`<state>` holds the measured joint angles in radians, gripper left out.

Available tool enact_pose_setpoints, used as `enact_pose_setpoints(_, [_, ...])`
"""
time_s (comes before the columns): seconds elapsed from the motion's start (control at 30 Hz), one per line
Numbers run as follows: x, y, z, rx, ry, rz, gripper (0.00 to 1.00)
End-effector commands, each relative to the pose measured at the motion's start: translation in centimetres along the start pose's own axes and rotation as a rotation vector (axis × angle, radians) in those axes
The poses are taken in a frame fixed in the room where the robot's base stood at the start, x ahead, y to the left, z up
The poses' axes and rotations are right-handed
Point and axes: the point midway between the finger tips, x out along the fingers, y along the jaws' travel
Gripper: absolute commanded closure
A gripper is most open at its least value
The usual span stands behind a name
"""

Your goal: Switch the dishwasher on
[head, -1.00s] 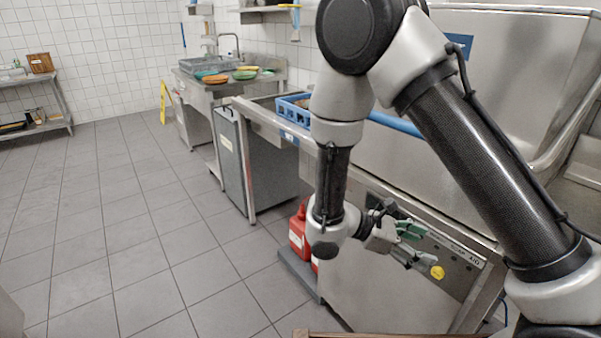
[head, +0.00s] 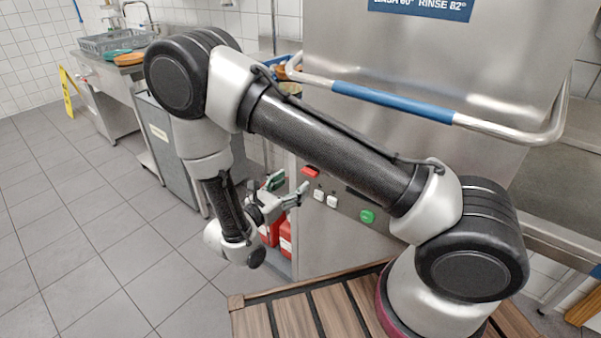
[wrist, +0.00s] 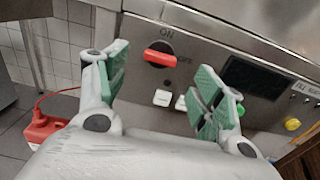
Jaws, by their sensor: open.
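The dishwasher (head: 330,240) is a steel hood machine with a control panel on its front. The panel carries a red rotary switch (head: 310,171), also seen in the wrist view (wrist: 160,56), with an "ON" mark above it. Its red handle lies roughly crosswise in the wrist view, not pointing up at "ON". My gripper (head: 287,188) is open and empty, just left of the switch in the head view. In the wrist view its green-padded fingers (wrist: 163,78) are spread either side of the switch, which appears beyond them; contact is not visible.
White buttons (wrist: 163,97), a green button (head: 367,216), a dark display (wrist: 254,76) and a yellow button (wrist: 292,124) share the panel. Red canisters (head: 285,240) stand low beside the machine. A blue-gripped handle bar (head: 392,101) crosses the hood.

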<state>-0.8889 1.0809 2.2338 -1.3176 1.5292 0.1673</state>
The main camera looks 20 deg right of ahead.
Motion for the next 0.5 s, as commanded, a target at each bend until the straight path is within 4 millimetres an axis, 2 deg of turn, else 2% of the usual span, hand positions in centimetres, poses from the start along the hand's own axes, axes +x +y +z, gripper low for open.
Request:
enact_pose_setpoints(0.3, [5.3, -0.2, 0.0, 0.001, 0.002, -0.007, 0.32])
enact_pose_setpoints(0.5, [7.0, -0.2, -0.1, 0.001, 0.002, -0.005, 0.32])
